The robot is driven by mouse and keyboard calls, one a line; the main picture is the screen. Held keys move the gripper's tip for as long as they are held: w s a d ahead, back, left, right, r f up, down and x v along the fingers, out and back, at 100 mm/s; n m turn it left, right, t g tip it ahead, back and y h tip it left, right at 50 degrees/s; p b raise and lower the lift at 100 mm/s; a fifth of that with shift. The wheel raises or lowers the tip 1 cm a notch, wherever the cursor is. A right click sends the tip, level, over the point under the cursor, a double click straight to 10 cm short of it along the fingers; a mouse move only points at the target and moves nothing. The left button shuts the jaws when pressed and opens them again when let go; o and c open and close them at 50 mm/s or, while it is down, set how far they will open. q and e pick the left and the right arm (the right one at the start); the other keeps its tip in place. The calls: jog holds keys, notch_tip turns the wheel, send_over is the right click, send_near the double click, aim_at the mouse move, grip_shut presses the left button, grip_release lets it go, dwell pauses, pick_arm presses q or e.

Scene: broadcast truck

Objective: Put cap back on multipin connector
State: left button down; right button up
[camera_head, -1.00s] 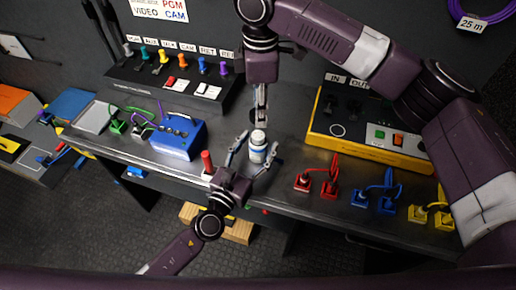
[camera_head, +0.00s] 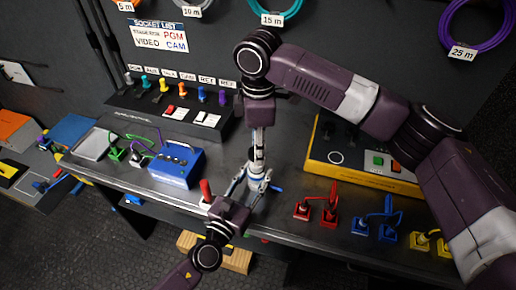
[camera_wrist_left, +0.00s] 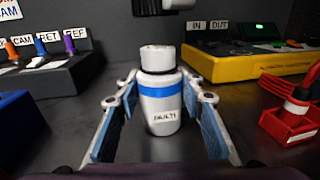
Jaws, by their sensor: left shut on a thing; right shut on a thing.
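The multipin connector (camera_wrist_left: 163,112) is a white upright cylinder with a blue band and a label that seems to read MULTI. It also shows in the head view (camera_head: 257,170) near the bench's front edge. A white cap-like piece (camera_wrist_left: 157,58) sits upright on its top; I cannot tell how firmly it is seated. My left gripper (camera_head: 254,186) is shut on the connector, with a finger on each side of it. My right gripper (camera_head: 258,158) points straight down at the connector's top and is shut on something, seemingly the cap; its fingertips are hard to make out.
A red upright plug (camera_head: 205,190) stands just left of my left gripper. A blue box (camera_head: 177,165) is farther left, and a yellow-edged panel (camera_head: 350,177) is at right. Red connectors (camera_head: 317,208) and blue connectors (camera_head: 376,225) stand along the front right.

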aim_at(255, 174)
jog(key=shift+f, duration=0.75)
jog(key=shift+f, duration=0.1)
jog(key=shift+f, duration=0.8)
jog(key=shift+f, duration=0.55)
